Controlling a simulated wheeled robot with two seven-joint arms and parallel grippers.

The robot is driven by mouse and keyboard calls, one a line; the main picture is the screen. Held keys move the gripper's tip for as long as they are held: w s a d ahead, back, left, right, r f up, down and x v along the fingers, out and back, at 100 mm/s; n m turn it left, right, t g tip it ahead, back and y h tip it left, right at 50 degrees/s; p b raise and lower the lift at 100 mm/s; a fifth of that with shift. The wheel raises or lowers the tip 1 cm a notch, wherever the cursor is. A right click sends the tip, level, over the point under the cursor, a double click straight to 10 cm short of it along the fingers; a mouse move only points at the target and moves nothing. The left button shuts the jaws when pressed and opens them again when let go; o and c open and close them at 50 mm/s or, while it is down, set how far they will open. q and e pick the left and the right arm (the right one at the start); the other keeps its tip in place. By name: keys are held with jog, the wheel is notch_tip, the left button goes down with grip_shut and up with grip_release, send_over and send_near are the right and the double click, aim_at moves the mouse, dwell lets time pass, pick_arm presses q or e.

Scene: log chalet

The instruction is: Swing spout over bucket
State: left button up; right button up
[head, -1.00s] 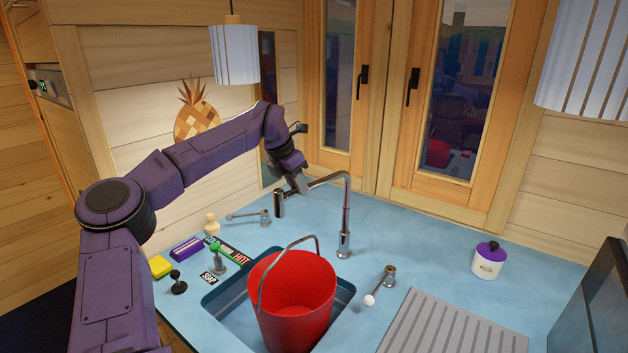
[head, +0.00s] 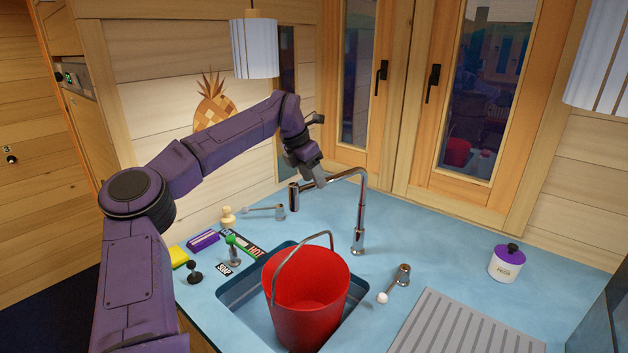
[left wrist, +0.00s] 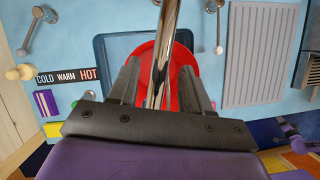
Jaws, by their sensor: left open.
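The chrome spout (head: 347,173) rises from the counter behind the sink and bends left, with its nozzle (head: 293,197) at the left end. The red bucket (head: 310,317) stands in the blue sink, its handle upright. The nozzle is left of and behind the bucket. My left gripper (head: 317,181) is at the spout's horizontal tube. In the left wrist view its open fingers (left wrist: 160,82) lie on either side of the chrome tube (left wrist: 163,50), with the bucket (left wrist: 184,62) below. Whether either finger touches the tube is unclear. My right gripper is not in view.
A lever (head: 265,208) lies left of the spout and a white-knobbed lever (head: 395,285) right of it. A green-knobbed control (head: 233,247) stands by the COLD WARM HOT label (left wrist: 66,76). A ribbed drainboard (head: 455,330) and a white jar (head: 506,265) are at the right.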

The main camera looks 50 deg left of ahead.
pick_arm(q)
jog(key=b+v, duration=0.1)
jog(key=v, duration=0.8)
jog(key=shift+r+b, duration=0.2)
jog(key=shift+b, duration=0.1)
jog(key=shift+d, duration=0.15)
